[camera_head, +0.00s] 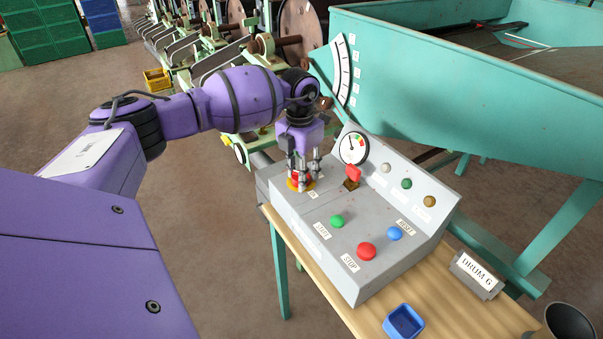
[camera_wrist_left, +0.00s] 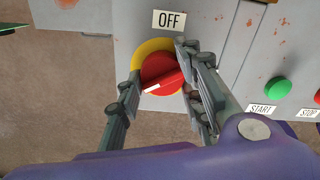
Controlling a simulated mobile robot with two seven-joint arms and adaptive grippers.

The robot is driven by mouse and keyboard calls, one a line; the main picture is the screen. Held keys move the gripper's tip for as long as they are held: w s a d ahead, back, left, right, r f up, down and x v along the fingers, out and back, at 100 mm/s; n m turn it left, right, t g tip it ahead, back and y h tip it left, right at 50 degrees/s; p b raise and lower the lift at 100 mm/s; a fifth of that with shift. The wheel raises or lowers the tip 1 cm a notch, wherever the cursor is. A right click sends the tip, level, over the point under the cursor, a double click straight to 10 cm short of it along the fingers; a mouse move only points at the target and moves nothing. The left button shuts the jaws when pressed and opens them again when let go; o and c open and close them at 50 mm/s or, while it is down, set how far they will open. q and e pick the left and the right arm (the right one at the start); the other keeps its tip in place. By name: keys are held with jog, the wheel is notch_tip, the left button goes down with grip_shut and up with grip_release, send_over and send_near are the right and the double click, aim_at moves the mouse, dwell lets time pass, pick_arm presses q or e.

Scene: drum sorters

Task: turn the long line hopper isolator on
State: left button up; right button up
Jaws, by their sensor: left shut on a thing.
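The isolator is a red rotary knob on a yellow ring (camera_head: 291,185) at the left end of a grey control box (camera_head: 310,215). In the left wrist view its red knob (camera_wrist_left: 163,74) has a raised bar with a white mark at its lower left end, away from the OFF label (camera_wrist_left: 170,20). The bar lies tilted, nearly crosswise to the label. My left gripper (camera_head: 302,178) reaches down onto it, shut on the knob, with fingers on both sides. Part of the knob is hidden by the fingers. My right gripper is not in view.
The box also bears a green START button (camera_head: 337,221), a red STOP button (camera_head: 366,251), a blue RESET button (camera_head: 394,233), a red switch (camera_head: 353,174) and a gauge (camera_head: 354,148). A blue tray (camera_head: 404,321) and a DRUM G sign (camera_head: 477,274) stand nearby. A teal hopper (camera_head: 450,100) rises behind.

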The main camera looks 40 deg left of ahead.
pick_arm(q)
jog(key=m, duration=0.3)
jog(key=m+b, duration=0.1)
jog(key=shift+a+m, duration=0.3)
jog(key=shift+w+m, duration=0.1)
jog(key=shift+m, duration=0.4)
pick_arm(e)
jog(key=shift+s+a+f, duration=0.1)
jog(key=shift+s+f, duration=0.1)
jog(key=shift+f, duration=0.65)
pick_arm(q)
jog(key=shift+r, duration=0.1)
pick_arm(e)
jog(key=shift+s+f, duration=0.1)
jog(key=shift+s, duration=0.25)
pick_arm(q)
jog(key=o, duration=0.9)
jog(key=shift+o, duration=0.9)
